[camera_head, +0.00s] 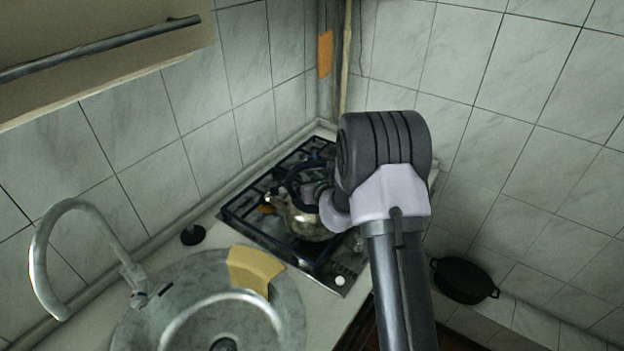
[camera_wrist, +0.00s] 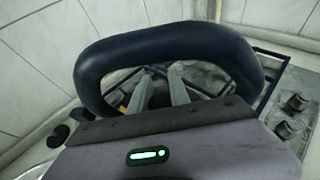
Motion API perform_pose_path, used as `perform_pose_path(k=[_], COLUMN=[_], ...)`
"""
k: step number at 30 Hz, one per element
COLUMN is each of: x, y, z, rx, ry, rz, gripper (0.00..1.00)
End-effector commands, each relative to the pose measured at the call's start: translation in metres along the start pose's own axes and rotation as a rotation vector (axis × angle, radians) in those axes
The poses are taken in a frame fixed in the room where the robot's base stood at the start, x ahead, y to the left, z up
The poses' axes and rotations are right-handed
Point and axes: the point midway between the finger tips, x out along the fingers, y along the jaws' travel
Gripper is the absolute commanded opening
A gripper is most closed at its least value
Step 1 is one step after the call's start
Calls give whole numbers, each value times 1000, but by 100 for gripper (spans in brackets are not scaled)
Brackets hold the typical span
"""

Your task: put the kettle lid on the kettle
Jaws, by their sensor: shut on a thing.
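The kettle (camera_head: 298,222) is a shiny metal pot with a dark arched handle, standing on the hob at the corner. The handle (camera_wrist: 165,38) fills the upper part of the wrist view as a thick dark loop. My gripper (camera_head: 312,192) is at the top of the kettle, close to its handle. In the wrist view, its two grey fingers (camera_wrist: 160,92) show through the handle loop. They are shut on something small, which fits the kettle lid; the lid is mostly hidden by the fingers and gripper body. I cannot tell whether it touches the kettle's rim.
The black hob (camera_head: 255,205) lies against the tiled wall, with knobs (camera_wrist: 297,103) on its right side in the wrist view. A round sink (camera_head: 290,310) with a tap (camera_head: 45,250) and a yellow cloth or sponge (camera_head: 253,269) lies left. A black pan (camera_head: 464,280) sits at right.

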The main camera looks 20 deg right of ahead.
Motion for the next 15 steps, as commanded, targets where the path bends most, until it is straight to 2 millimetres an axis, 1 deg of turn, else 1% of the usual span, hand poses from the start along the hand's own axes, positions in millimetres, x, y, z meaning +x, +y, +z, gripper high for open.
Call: perform_pose_path(k=[9,10,13,15], x=[0,0,0,0], y=[0,0,0,0], z=[-1,-1,-1,-1], rx=[0,0,0,0], ry=[0,0,0,0], rz=[0,0,0,0], gripper=[0,29,48,48])
